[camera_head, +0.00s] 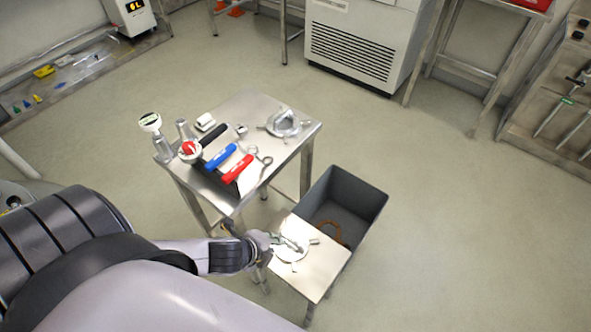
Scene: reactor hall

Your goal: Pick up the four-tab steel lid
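A steel lid with tabs and a raised handle (283,123) lies at the far right corner of the steel table (245,108). My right gripper is not in view.
The low bench (315,272) adjoins a grey bin (364,204) holding a brown ring-like item (331,228). The table also carries a blue-handled tool (220,157), a red-handled tool (238,168) and metal canisters (185,132). Open floor lies to the right.

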